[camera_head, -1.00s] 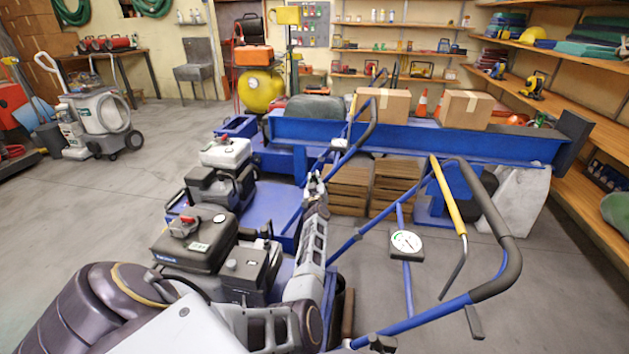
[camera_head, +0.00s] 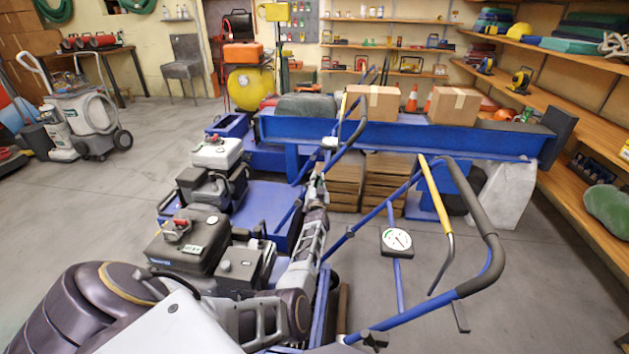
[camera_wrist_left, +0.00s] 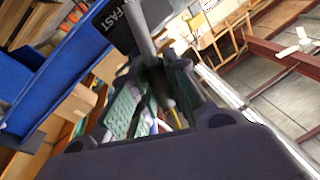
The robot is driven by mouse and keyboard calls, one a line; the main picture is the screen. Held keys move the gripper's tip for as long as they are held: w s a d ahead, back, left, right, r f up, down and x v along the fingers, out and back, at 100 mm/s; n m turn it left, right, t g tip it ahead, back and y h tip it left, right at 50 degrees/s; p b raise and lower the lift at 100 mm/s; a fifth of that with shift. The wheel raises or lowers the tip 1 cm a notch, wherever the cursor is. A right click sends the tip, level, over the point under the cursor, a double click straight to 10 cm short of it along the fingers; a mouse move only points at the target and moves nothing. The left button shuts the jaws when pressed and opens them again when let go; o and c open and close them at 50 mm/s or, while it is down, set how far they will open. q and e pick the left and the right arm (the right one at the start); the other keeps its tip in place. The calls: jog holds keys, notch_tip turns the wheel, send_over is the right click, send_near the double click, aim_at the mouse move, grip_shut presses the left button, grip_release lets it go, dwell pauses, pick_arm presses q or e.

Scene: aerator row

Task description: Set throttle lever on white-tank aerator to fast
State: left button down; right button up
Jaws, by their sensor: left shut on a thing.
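The white-tank aerator (camera_head: 217,152) stands in the middle row, its blue handle rising to the right. A small throttle panel (camera_head: 330,143) sits on that handle. In the left wrist view the dark plate (camera_wrist_left: 112,28) reads FAST, and a grey throttle lever (camera_wrist_left: 141,32) runs down from it between my fingers. My left gripper (camera_head: 319,172) is just below the panel; in the wrist view (camera_wrist_left: 155,92) it is shut on the lever. The lever's exact setting is hard to read. My right gripper is out of view.
A black-tank aerator (camera_head: 187,235) stands nearer, beside my left arm. A blue beam with cardboard boxes (camera_head: 373,102) lies behind. Open floor is at left.

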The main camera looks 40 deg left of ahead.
pick_arm(q)
jog(key=shift+d+f+m, duration=0.1)
jog(key=shift+d+m, duration=0.05)
jog(key=shift+m, duration=0.15)
jog(key=c, duration=1.4)
grip_release()
jog(key=shift+o, duration=0.2)
jog(key=shift+w+r, duration=0.1)
jog(key=shift+r, duration=0.15)
jog(key=shift+r, duration=4.75)
